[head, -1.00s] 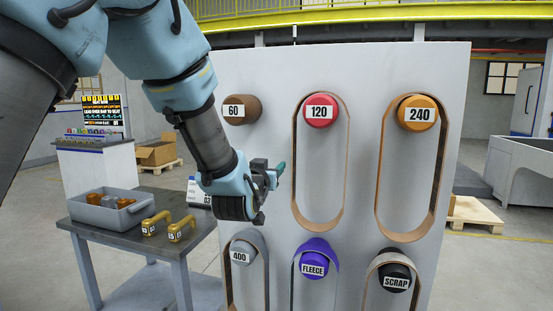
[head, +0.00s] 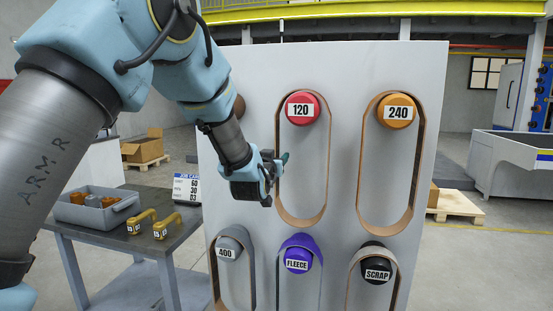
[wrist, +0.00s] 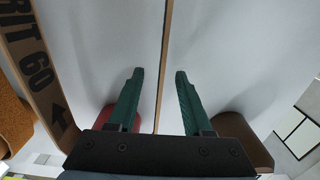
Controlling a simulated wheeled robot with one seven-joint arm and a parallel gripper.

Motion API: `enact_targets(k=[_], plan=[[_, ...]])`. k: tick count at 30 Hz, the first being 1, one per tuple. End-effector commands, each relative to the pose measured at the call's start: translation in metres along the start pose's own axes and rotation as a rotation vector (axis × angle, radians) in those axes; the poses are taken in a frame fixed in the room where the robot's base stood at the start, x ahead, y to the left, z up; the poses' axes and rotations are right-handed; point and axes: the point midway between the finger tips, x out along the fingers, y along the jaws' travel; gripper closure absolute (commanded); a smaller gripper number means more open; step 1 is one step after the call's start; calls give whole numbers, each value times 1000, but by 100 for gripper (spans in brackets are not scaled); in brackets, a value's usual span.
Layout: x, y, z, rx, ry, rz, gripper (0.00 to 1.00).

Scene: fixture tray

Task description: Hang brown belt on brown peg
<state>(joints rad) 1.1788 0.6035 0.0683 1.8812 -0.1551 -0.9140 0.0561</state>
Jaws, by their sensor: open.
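The brown peg (head: 240,106) sits at the upper left of the white board, partly hidden behind my arm. It is bare in the wrist view (wrist: 240,142). A tan-brown belt (head: 303,224) hangs on the red peg (head: 302,108) marked 120. Its inner face reads "RIT 60" with an arrow in the wrist view (wrist: 40,75). My gripper (head: 284,160) is open at this belt's left strand. In the wrist view the green fingers (wrist: 160,75) stand on either side of the strand's thin edge, with visible gaps.
Another belt hangs on the orange peg (head: 396,110) marked 240. The lower grey (head: 228,248), purple (head: 298,260) and black (head: 376,274) pegs hold belts too. A table with a grey bin (head: 98,212) and yellow handles (head: 166,226) stands left.

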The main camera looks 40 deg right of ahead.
Motion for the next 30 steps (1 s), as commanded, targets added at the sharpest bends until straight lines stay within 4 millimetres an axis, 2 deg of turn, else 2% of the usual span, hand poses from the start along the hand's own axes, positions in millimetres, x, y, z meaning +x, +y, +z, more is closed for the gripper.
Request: enact_targets(k=[2,28,30], plan=[[0,0,0,0,0,0,51],[0,0,0,0,0,0,100],[0,0,0,0,0,0,100]])
